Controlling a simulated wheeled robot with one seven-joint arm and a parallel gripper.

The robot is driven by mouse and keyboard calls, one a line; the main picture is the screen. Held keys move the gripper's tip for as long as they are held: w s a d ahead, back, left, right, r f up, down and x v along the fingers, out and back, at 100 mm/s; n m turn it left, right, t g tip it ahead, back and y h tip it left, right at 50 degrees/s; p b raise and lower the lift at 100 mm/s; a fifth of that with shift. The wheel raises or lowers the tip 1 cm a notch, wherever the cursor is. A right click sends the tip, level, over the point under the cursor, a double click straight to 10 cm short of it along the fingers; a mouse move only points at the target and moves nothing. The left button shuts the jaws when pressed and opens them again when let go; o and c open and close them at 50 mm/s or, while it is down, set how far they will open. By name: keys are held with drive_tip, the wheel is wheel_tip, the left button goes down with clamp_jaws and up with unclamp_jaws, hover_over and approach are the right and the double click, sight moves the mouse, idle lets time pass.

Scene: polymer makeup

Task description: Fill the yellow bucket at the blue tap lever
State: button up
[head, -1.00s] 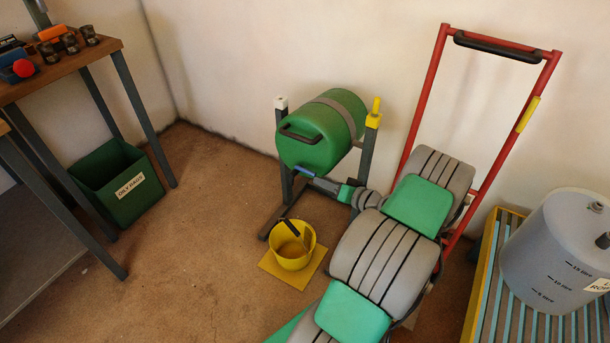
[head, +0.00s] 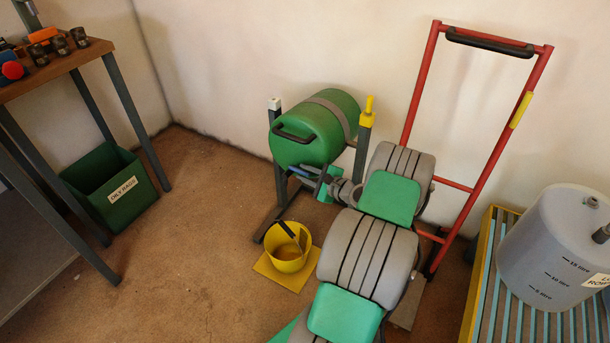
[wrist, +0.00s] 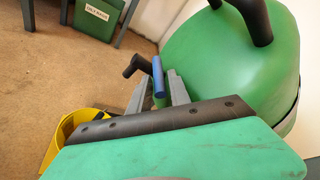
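The yellow bucket (head: 289,262) stands upright on a flat yellow pad (head: 272,281) on the floor, below the green drum; it shows partly in the wrist view (wrist: 62,136). A dark handle leans across its mouth. I cannot tell whether it holds liquid. The green drum (head: 304,141) lies on its side on a dark stand. The blue tap lever (wrist: 158,84) is at the drum's lower front. My gripper (wrist: 158,92) is at the lever, one grey finger on each side of it. Whether the fingers press on it cannot be seen. A black curved piece (wrist: 141,64) is beside the lever.
A red-framed trolley (head: 413,88) stands close behind my arm. A grey tank (head: 552,250) on a slatted stand is at right. A green rag bin (head: 110,190) sits by the workbench (head: 62,75) at left. The floor between bin and bucket is clear.

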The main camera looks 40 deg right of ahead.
drive_tip(key=shift+w+f, duration=0.1)
drive_tip(key=shift+w, duration=0.25)
drive_tip(key=shift+c, duration=0.2)
clamp_jaws()
idle(1.0)
